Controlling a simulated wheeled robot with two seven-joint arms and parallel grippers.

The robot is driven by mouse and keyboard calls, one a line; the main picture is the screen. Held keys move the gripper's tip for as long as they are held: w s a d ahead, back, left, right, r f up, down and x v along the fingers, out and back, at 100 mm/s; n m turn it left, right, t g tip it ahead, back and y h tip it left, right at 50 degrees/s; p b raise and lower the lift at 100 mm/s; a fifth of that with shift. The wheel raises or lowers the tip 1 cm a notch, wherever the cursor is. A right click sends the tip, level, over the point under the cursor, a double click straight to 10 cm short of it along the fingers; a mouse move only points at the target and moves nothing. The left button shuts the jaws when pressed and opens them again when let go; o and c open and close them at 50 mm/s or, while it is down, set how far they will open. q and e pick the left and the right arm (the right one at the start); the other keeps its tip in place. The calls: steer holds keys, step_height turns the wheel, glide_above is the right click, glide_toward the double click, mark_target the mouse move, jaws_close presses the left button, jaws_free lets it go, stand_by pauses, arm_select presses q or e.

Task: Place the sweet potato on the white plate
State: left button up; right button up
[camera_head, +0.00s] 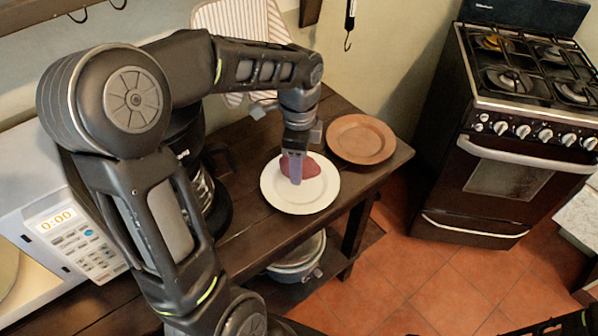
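The reddish-purple sweet potato (311,168) is at the middle of the white plate (308,203), on the dark wooden table. My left gripper (294,168) reaches down over the plate, with a bluish finger in front of the sweet potato. The sweet potato shows on both sides of that finger. The other finger is hidden, so I cannot tell whether the gripper is shut on it or open around it. I cannot tell whether the sweet potato's underside touches the plate.
An empty brown plate (361,139) is right of the white plate, near the table's right end. A dark coffee maker (206,190) and a microwave (75,235) stand to the left, partly behind my arm. A pot (297,262) sits on the lower shelf. A stove (510,150) stands right.

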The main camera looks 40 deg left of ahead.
arm_select(q)
steer(key=shift+f, duration=0.1)
steer(key=shift+f, duration=1.75)
steer(key=shift+f, duration=0.2)
steer(key=o, duration=1.5)
steer(key=shift+r, duration=0.15)
step_height(320, 180, up, 12)
steer(key=shift+r, duration=0.1)
